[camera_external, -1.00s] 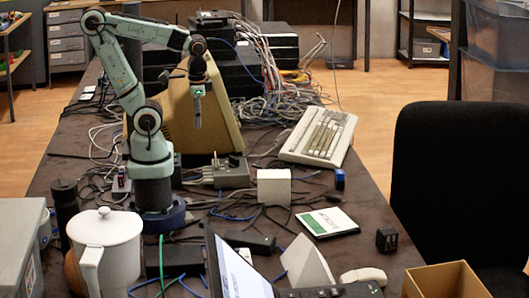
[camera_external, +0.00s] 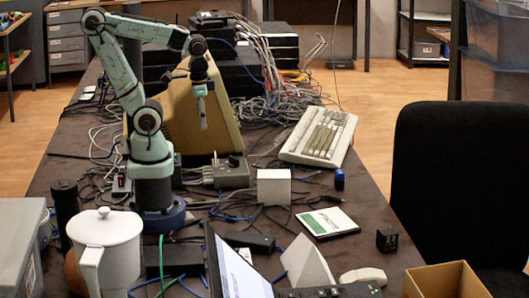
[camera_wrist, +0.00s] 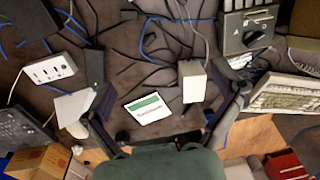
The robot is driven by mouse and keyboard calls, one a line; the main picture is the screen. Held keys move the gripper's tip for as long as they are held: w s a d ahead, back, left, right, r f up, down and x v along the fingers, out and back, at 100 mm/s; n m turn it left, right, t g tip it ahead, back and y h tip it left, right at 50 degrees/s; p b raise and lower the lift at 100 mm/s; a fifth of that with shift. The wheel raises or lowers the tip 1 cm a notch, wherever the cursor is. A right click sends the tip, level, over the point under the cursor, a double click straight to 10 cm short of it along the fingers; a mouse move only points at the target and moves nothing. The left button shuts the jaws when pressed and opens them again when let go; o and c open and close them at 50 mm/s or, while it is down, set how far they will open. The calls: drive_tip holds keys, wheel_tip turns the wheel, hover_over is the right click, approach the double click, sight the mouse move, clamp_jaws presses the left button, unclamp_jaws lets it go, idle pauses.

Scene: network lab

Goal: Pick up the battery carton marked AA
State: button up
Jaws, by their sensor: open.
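No AA mark is legible in either view, so I cannot tell for certain which item is the battery carton. A plain whitish box (camera_external: 273,188) stands upright on the dark table in front of the grey switch box; it also shows in the wrist view (camera_wrist: 192,82), between my fingers. A small black box (camera_external: 387,239) sits near the table's right edge. A small blue item (camera_external: 339,179) stands below the keyboard. My gripper (camera_external: 204,127) is open and empty, high above the table; its spread fingers show in the wrist view (camera_wrist: 168,98).
A green-and-white flat case (camera_external: 327,221) lies right of the whitish box. The switch box (camera_external: 231,173), keyboard (camera_external: 319,137) and many cables crowd the table. A white jug (camera_external: 105,250), laptop (camera_external: 237,270) and open cardboard box (camera_external: 446,279) are at the front.

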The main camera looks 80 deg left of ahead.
drive_tip(key=w+r+m+t, duration=0.2)
drive_tip(key=w, duration=0.6)
hover_over(274, 173)
drive_tip(key=w+d, duration=0.2)
drive_tip(key=s+d+f+x, duration=0.1)
drive_tip(key=s+x, duration=0.1)
drive_tip(key=x, duration=0.7)
drive_tip(key=f+g, duration=0.1)
drive_tip(key=f, duration=0.1)
drive_tip(key=s+a+f, duration=0.1)
drive_tip(key=f, duration=0.2)
drive_tip(key=s+a+f+g, duration=0.1)
drive_tip(key=f, duration=0.1)
drive_tip(key=shift+a+f+g+h, duration=0.1)
drive_tip(key=shift+f+g+h, duration=0.2)
drive_tip(key=shift+h, duration=0.1)
wheel_tip(274, 173, down, 5)
drive_tip(key=shift+r, duration=0.1)
drive_tip(key=shift+f, duration=0.6)
drive_tip(key=c, duration=1.3)
